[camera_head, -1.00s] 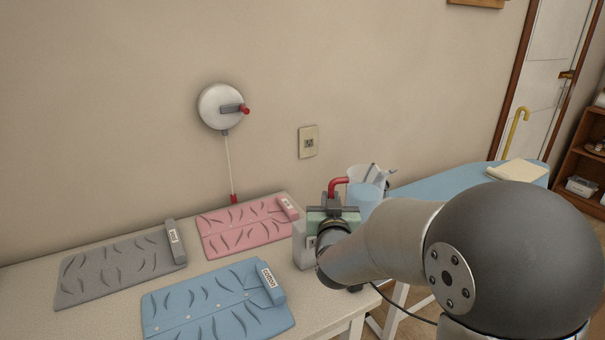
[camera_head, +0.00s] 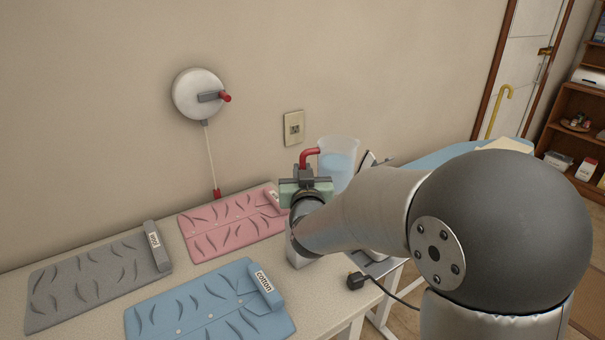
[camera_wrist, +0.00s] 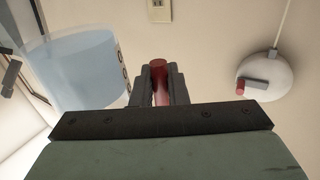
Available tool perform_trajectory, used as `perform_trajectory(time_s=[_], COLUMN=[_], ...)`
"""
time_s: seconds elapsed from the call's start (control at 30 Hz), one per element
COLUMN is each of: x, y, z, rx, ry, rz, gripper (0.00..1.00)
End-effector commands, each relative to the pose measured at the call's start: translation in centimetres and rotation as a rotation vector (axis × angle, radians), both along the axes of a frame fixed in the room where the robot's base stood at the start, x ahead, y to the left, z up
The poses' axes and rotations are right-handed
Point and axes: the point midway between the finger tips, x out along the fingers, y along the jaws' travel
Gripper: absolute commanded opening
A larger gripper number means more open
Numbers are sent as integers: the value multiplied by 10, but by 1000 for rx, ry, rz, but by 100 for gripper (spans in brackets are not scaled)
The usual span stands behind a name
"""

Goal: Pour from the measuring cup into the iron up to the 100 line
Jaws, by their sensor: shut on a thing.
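The measuring cup (camera_head: 338,158) is clear with pale blue water and a red handle (camera_head: 308,156). My gripper (camera_head: 305,172) is shut on the red handle, and the cup hangs beside it, to the right in the head view. In the wrist view the cup (camera_wrist: 85,70) is at the upper left, and the red handle (camera_wrist: 159,82) sits between the fingers (camera_wrist: 160,88). The iron (camera_head: 372,158) seems to be the grey and white thing behind my arm, mostly hidden. Its 100 line cannot be seen.
Folded grey (camera_head: 85,285), pink (camera_head: 232,226) and blue (camera_head: 205,308) cloths lie on the table. A black plug (camera_head: 356,281) with a cord lies at the table's right edge. A blue ironing board (camera_head: 440,158) stands at the right. A round white reel (camera_head: 199,94) is on the wall.

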Motion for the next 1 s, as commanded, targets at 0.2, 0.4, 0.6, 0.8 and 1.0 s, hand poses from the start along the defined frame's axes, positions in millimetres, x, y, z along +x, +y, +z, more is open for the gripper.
perform_trajectory(time_s=[0.2, 0.4, 0.6, 0.8, 1.0], x=[3, 8, 12, 14, 16], y=[-10, -22, -33, -41, -44], z=[0, 1, 2, 3, 4], rx=[91, 226, 342, 423, 464], ry=[24, 74, 117, 147, 163], rz=[-3, 0, 0, 0, 0], gripper=[0, 0, 0, 0, 0])
